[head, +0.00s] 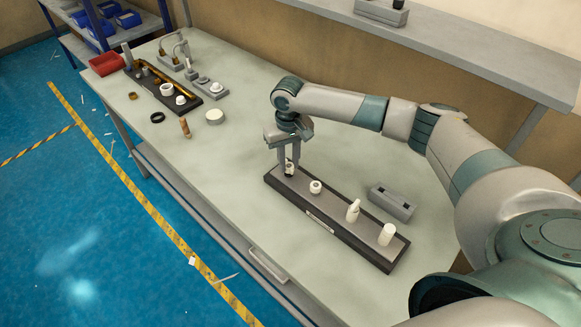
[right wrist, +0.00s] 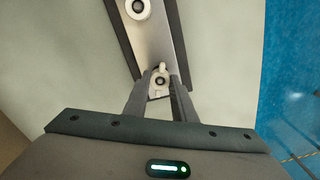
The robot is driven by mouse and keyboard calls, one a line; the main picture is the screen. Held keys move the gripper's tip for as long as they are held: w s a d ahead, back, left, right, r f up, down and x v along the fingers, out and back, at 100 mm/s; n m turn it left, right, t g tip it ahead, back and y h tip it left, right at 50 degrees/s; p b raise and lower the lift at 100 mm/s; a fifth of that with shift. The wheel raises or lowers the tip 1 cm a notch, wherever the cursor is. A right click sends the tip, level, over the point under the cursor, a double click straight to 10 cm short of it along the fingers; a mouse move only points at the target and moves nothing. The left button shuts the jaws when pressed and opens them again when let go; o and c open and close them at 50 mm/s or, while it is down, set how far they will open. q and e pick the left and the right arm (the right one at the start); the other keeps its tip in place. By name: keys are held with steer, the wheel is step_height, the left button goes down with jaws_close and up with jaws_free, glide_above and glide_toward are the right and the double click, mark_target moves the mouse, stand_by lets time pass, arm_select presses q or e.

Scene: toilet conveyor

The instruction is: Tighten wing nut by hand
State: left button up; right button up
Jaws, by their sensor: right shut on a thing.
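A long dark-edged fixture bar (head: 318,213) lies on the workbench with several white parts along its top. The wing nut (right wrist: 159,80) is a small pale piece at the bar's far-left end, and in the head view (head: 289,167) it is mostly hidden by the fingers. My right gripper (head: 280,160) points down over that end, with its fingers shut on the wing nut. In the right wrist view, the fingertips (right wrist: 159,88) sit on either side of it. My left gripper is not in view.
A white ring part (head: 315,187), a bottle-shaped part (head: 353,210) and a white cylinder (head: 387,234) stand along the bar. A grey block (head: 392,203) lies beside it. Other fixtures (head: 180,97) and a red bin (head: 106,63) are at the far left. The middle of the bench is clear.

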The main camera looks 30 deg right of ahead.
steer(key=shift+r+m+p, duration=0.1)
steer(key=shift+m+p, duration=1.3)
steer(key=shift+p, duration=0.8)
steer(key=shift+m+p, duration=0.9)
steer(key=shift+p, duration=0.2)
steer(key=m, duration=0.3)
steer(key=shift+f+m, duration=0.2)
steer(key=shift+m, duration=0.7)
steer(key=m, duration=0.4)
steer(key=shift+m, duration=0.4)
